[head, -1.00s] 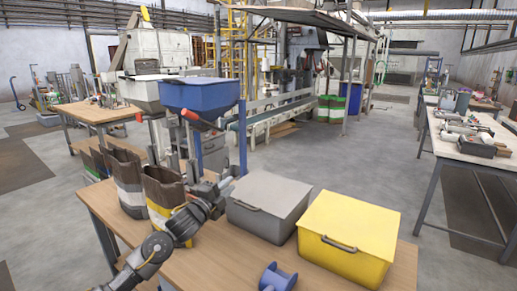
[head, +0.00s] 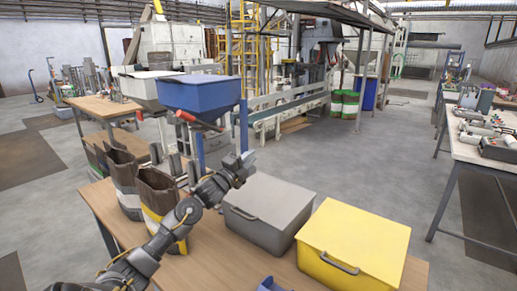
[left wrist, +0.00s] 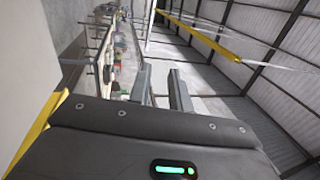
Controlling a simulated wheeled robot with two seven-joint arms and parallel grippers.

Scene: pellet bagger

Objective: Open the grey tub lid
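The grey tub (head: 257,229) stands on the wooden workbench, its grey lid (head: 275,196) lying flat and closed on top. A dark handle (head: 243,213) is on its near side. My left gripper (head: 246,161) is raised at the back left corner of the lid in the head view; I cannot tell whether it touches the lid. In the left wrist view the two fingers (left wrist: 161,88) stand apart with a gap and nothing between them.
A yellow tub (head: 355,240) stands right of the grey tub. Open bags (head: 160,190) stand to the left, below a blue hopper (head: 200,93). Another table (head: 480,150) stands at the right.

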